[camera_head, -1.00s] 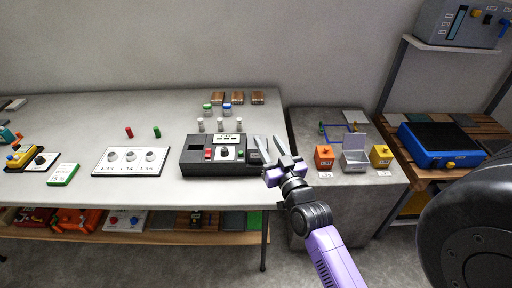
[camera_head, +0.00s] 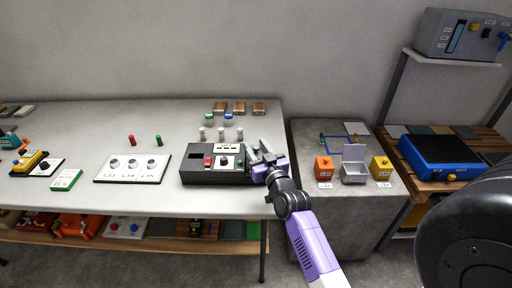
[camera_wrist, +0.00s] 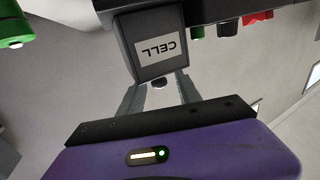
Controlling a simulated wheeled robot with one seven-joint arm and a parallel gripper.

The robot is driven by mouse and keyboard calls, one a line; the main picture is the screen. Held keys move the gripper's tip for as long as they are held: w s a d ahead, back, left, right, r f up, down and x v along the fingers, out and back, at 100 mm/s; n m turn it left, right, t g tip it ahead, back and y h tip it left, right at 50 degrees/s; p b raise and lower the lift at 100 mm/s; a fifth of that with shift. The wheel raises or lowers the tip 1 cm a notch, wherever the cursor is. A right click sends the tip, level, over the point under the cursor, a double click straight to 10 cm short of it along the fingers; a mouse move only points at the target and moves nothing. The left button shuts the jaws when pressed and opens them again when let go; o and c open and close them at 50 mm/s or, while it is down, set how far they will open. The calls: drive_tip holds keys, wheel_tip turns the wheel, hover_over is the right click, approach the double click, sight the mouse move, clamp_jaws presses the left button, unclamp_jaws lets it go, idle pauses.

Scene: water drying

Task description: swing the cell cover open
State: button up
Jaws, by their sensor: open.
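The dark grey cell cover (camera_wrist: 152,66) fills the upper middle of the wrist view, with an upside-down "CELL" label and a small dark knob (camera_wrist: 160,82) at its near edge. It sits at the end of the black instrument (camera_head: 205,178) on the table and looks closed. My gripper (camera_head: 258,155) is at the instrument's right end and hides most of the cover in the head view. In the wrist view my gripper (camera_wrist: 160,92) is open, with one finger on each side of the knob. I cannot tell whether the fingers touch the cover.
Small vials (camera_head: 221,134) stand behind the instrument. A white three-hole rack (camera_head: 132,168) lies to its left. On the grey bench at right are an orange box (camera_head: 324,168), an open grey box (camera_head: 354,172) and a yellow box (camera_head: 381,168).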

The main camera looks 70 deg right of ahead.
drive_tip(key=shift+w+d, duration=0.1)
clamp_jaws()
idle(1.4)
